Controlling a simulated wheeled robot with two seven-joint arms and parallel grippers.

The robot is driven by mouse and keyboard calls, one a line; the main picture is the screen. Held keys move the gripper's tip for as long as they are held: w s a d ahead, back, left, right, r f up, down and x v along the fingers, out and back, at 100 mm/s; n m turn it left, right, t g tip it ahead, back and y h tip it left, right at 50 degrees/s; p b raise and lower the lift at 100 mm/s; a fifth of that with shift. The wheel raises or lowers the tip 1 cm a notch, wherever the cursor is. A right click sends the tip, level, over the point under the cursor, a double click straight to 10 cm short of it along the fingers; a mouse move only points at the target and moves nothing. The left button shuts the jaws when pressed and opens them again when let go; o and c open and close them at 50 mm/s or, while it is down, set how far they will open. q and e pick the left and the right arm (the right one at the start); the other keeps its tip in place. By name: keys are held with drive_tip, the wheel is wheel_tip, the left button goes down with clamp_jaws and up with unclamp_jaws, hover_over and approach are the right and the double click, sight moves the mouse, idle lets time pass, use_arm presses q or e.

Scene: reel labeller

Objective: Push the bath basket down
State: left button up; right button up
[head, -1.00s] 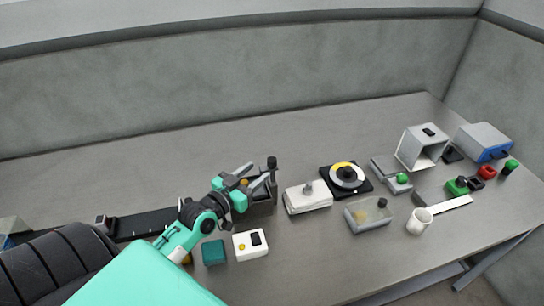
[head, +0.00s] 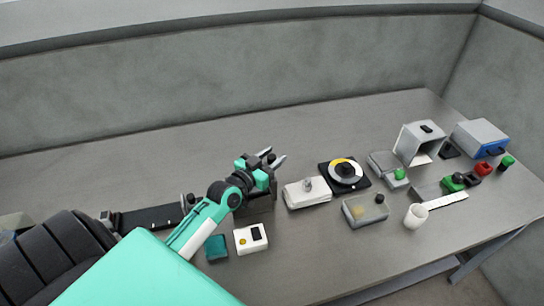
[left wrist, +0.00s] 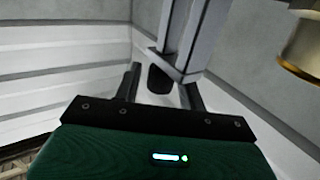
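The bath is a dark box (head: 262,215) on the table, partly hidden behind my left arm. A black knob (head: 271,157), seemingly the top of the basket's handle, shows above it; the basket itself is hidden. My left gripper (head: 272,157) is above the bath, its two grey fingers apart with the knob appearing between them in the head view. In the left wrist view the fingers (left wrist: 160,88) also stand apart, and a grey post with a dark end (left wrist: 160,78) shows between or beyond them. I cannot tell whether anything touches. My right gripper is out of view.
A white box with a knob (head: 305,193) and a black-based dial (head: 344,173) stand right of the bath. A teal block (head: 216,249) and a white button box (head: 250,239) lie in front. A dark rail (head: 150,218) is at left. The back of the table is clear.

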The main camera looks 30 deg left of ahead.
use_arm(q)
clamp_jaws()
wheel_tip(320, 180, down, 6)
drive_tip(key=b, duration=0.4)
drive_tip(key=shift+f, duration=0.4)
drive_tip(key=shift+c, duration=0.4)
unclamp_jaws()
drive_tip(key=shift+s, duration=0.1)
drive_tip(key=o, duration=0.3)
wheel_tip(320, 180, up, 20)
drive_tip(key=b, duration=0.1)
drive_tip(key=shift+b, duration=0.35)
